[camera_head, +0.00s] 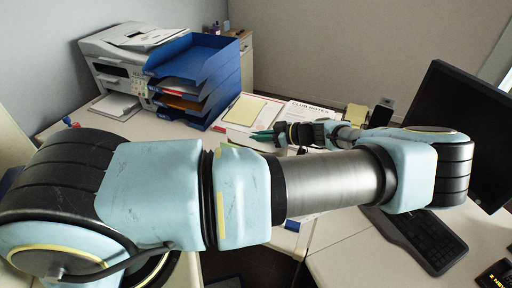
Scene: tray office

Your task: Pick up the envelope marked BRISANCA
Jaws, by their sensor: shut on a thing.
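My gripper (264,135) is at the desk beside the blue letter tray, its teal fingers pointing left. It is shut on a flat white piece (238,137) that looks like an envelope, partly hidden behind my arm. No BRISANCA marking can be read on it. Whether it touches the desk or is lifted cannot be told. Other flat papers, white and brown-orange (184,103), lie in the blue letter tray (192,60); no marking on them is legible.
A printer (122,62) stands left of the tray. A clipboard with a yellow pad (246,108) and a sheet headed CLUB NOTICES (311,110) lie behind my gripper. A monitor (462,125) and a keyboard (418,236) are at the right. My arm hides much of the desk.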

